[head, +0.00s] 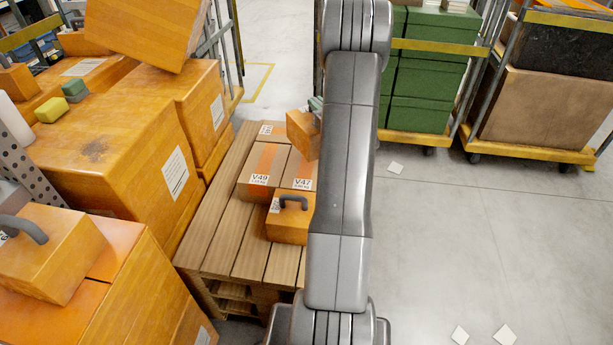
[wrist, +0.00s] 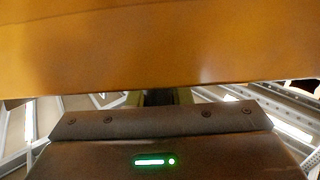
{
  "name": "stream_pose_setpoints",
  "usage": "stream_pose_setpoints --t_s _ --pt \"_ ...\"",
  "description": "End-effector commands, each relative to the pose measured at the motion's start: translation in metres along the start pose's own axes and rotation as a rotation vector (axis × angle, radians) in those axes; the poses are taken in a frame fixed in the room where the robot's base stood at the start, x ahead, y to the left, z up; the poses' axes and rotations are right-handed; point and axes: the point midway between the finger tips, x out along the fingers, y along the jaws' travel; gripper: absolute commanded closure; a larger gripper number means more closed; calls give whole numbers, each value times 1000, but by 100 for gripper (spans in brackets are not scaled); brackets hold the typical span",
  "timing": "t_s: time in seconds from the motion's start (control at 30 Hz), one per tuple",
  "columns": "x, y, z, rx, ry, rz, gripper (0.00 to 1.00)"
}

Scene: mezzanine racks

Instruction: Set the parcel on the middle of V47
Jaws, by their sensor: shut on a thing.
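The parcel is an orange-brown box (wrist: 160,45) filling the top of the wrist view. My gripper (wrist: 160,97) is below it there, shut on it; the contact itself is mostly hidden. In the head view a tilted orange box (head: 301,134), likely this parcel, shows left of my arm, which hides the rest of it and most of my gripper. It appears above the back of the boxes on the pallet. V47 (head: 298,168) is a carton with a white label on the wooden pallet (head: 222,232); my arm hides its right side.
V49 (head: 263,165) stands left of V47, with another labelled carton (head: 270,131) behind. A box with a dark handle (head: 287,226) stands in front of V47. Large orange boxes (head: 110,130) crowd the left.

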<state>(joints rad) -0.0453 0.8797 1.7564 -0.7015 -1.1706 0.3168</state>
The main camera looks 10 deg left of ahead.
Motion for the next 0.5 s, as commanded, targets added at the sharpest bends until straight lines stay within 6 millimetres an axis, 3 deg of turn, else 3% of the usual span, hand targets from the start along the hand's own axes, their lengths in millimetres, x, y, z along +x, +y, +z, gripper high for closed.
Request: stream_pose_setpoints --t_s 0.5 --pt "30 -18 8 -3 3 -330 100"
